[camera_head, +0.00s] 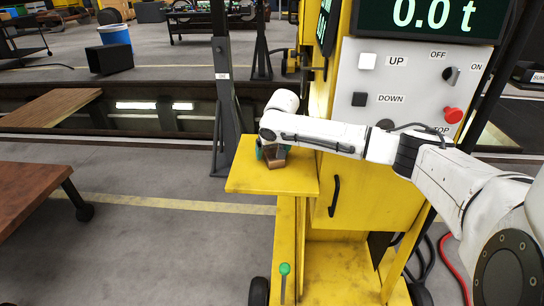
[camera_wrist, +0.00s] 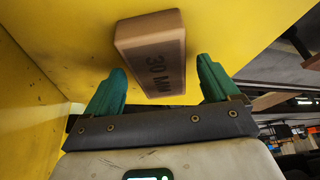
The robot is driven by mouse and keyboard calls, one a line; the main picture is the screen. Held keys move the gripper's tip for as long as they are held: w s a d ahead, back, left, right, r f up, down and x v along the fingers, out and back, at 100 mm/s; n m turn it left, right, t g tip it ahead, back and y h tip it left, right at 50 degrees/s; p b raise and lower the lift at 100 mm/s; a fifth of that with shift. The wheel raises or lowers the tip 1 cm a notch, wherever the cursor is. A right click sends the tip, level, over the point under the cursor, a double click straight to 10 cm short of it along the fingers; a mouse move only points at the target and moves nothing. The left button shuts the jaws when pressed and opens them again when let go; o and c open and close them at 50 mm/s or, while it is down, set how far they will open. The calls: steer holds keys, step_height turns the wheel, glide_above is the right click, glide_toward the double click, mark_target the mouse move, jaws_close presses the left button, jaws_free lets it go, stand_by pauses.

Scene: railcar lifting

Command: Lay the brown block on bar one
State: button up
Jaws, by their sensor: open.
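The brown block (camera_wrist: 152,55), marked "30 MM", lies on the yellow shelf of the lifting machine. In the head view the block (camera_head: 277,161) shows partly, under my wrist. My gripper (camera_wrist: 160,68) has teal fingers, spread wide, one to each side of the block with gaps. Nothing is held. In the head view my gripper (camera_head: 271,152) is low over the shelf and mostly hidden by my wrist. I cannot tell which thing is bar one.
The yellow shelf (camera_head: 245,182) is bare at its front. The control panel (camera_head: 408,85) stands close behind my arm. A dark upright post (camera_head: 224,100) stands by the shelf. A wooden plank (camera_head: 45,108) lies over the pit at left, and a brown-topped table (camera_head: 30,190) is nearer.

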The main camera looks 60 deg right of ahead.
steer(key=shift+c, duration=0.4)
steer(key=c, duration=1.2)
steer(key=shift+r, duration=0.1)
